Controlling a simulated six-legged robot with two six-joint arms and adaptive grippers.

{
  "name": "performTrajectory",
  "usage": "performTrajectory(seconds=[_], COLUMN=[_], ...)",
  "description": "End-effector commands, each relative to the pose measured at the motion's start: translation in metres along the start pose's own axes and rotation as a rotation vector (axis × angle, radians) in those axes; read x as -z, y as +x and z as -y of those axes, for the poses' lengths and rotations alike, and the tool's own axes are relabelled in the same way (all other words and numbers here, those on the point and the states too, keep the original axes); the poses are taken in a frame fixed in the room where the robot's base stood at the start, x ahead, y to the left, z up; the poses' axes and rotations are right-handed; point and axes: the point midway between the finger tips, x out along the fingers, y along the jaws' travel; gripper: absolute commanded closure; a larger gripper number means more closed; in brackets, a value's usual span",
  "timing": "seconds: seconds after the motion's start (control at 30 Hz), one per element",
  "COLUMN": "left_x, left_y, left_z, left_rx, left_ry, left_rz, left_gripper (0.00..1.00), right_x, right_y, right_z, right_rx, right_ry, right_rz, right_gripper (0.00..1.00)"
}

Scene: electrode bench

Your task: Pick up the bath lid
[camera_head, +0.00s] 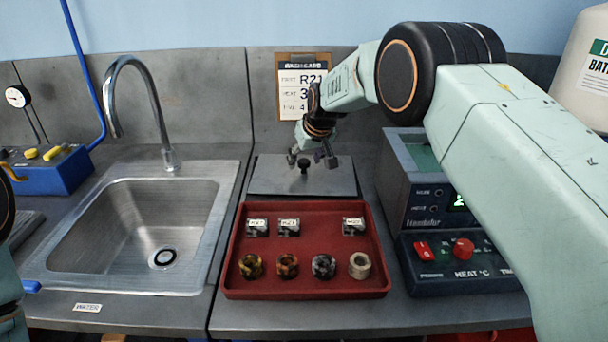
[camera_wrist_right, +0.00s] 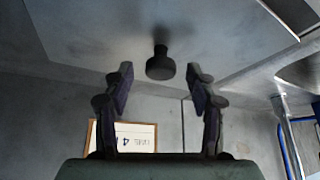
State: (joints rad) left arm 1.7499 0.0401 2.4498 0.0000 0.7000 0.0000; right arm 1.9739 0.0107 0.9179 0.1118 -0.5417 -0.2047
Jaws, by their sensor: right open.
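The bath lid (camera_head: 265,180) is a flat grey plate with a dark round knob (camera_head: 303,165) standing up in its middle. It lies on the bench behind the red tray. In the right wrist view the lid (camera_wrist_right: 100,30) fills the upper part, with its knob (camera_wrist_right: 160,67) near the centre. My right gripper (camera_head: 311,160) is open above the lid, its fingers apart on either side of the knob. In the wrist view the right gripper (camera_wrist_right: 160,82) has nothing between its fingers; the knob appears just beyond the fingertips. My left gripper is not seen.
The red tray (camera_head: 320,210) holds labelled blocks and several rings. A heater unit (camera_head: 460,262) with a box and greenish opening (camera_head: 425,158) stands right of the lid. A sink (camera_head: 120,235) with a tap (camera_head: 168,155) is at left. A clipboard (camera_head: 288,100) is at the wall.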

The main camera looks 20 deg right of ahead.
Motion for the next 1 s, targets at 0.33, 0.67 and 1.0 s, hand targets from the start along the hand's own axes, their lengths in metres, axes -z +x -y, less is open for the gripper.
performTrajectory(seconds=[0.33,0.67,1.0], left_x=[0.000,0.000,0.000], left_y=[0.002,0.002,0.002], left_z=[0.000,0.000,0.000], left_rx=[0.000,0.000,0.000], left_ry=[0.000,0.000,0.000], left_rz=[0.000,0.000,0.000], left_gripper=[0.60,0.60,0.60], right_x=[0.002,0.002,0.002], right_y=[0.022,0.021,0.021], right_z=[-0.001,-0.001,-0.001], right_rx=[-0.001,-0.001,0.000], right_ry=[0.000,0.000,0.000], right_rz=[-0.001,-0.001,-0.001], right_gripper=[0.43,0.56,0.85])
